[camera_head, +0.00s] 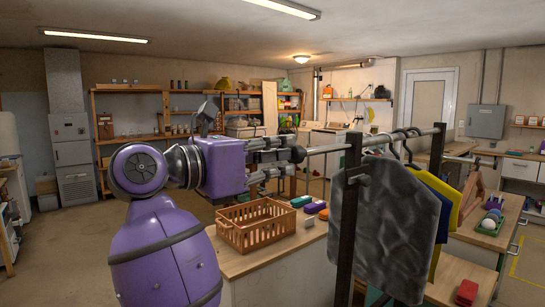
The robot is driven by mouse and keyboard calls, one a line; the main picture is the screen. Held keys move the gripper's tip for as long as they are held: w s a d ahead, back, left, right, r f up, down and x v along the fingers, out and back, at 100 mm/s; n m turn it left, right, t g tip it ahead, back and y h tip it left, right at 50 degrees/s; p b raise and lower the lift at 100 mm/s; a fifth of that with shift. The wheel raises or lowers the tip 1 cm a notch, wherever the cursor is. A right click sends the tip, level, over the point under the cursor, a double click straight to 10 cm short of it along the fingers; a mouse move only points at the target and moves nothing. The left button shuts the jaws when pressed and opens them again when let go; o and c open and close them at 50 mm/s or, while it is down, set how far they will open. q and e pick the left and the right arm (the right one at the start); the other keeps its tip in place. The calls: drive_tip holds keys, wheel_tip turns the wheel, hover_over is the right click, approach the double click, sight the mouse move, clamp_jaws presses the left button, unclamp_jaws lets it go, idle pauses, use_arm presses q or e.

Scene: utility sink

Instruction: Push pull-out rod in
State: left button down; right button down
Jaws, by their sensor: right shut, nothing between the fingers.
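The pull-out rod (329,148) is a thin grey bar. It runs horizontally out to the left from the dark upright post (347,215) of a garment rack. My right gripper (294,160), on a purple arm, is at the rod's left end. It is shut with nothing held, its fingers pointing right toward the rod. The fingertips overlap the rod's end in the picture; I cannot tell whether they touch it. My left gripper is not in view.
A grey garment (397,225) and yellow and blue ones hang on the rack to the right of the post. An orange basket (257,236) stands on a wooden counter (285,257) below the gripper. Shelves line the back wall. Open floor lies at the left.

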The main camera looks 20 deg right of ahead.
sight(334, 146)
drive_tip(key=p+x, duration=0.1)
drive_tip(key=x, duration=1.4)
drive_tip(key=shift+w+d+r, duration=0.1)
drive_tip(key=shift+w, duration=0.15)
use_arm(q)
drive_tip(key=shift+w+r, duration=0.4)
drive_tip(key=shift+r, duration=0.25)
